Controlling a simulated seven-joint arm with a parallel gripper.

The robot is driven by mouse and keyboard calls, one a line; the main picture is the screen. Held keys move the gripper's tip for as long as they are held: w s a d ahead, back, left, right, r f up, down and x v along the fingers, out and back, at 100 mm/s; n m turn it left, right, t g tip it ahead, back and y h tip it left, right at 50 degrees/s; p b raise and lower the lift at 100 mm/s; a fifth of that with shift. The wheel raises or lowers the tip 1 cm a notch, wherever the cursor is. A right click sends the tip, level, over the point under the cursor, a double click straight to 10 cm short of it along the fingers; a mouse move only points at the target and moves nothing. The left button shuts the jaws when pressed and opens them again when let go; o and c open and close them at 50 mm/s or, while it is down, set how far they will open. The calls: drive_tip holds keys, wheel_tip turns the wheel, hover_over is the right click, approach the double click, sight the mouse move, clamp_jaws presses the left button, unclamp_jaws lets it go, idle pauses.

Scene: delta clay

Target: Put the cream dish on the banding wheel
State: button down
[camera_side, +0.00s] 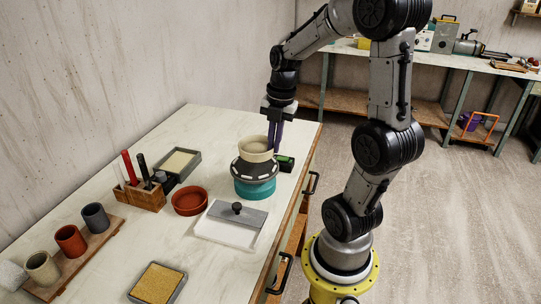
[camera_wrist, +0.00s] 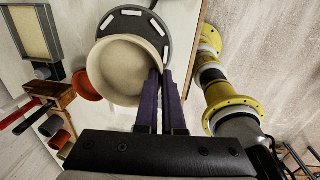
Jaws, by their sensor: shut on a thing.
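The cream dish (camera_side: 256,149) is over the banding wheel, which has a dark disc with pale marks (camera_side: 255,172) and a teal base (camera_side: 254,188). In the side view the dish looks upright and low over the disc; I cannot tell whether it touches. In the wrist view the dish (camera_wrist: 122,70) covers part of the disc (camera_wrist: 129,19). My gripper (camera_side: 274,146) points down at the dish's right side. Its purple fingers are shut on the dish's rim in the wrist view (camera_wrist: 161,82).
A red-brown dish (camera_side: 190,201) stands left of the wheel. A dark green-lit device (camera_side: 286,163) sits right behind the wheel. A wooden tool holder (camera_side: 146,195), framed trays and several cups fill the left and front.

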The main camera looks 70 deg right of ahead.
drive_tip(key=shift+w+d+f, duration=0.3)
drive_tip(key=shift+w+f, duration=0.1)
drive_tip(key=shift+f, duration=0.15)
drive_tip(key=shift+w+d+f, duration=0.15)
drive_tip(key=shift+f, duration=0.85)
drive_tip(key=shift+w+d+f, duration=0.1)
drive_tip(key=shift+w+f, duration=0.05)
drive_tip(key=shift+f, duration=0.8)
drive_tip(key=shift+f, duration=0.15)
drive_tip(key=c, duration=1)
unclamp_jaws()
drive_tip(key=shift+c, duration=0.2)
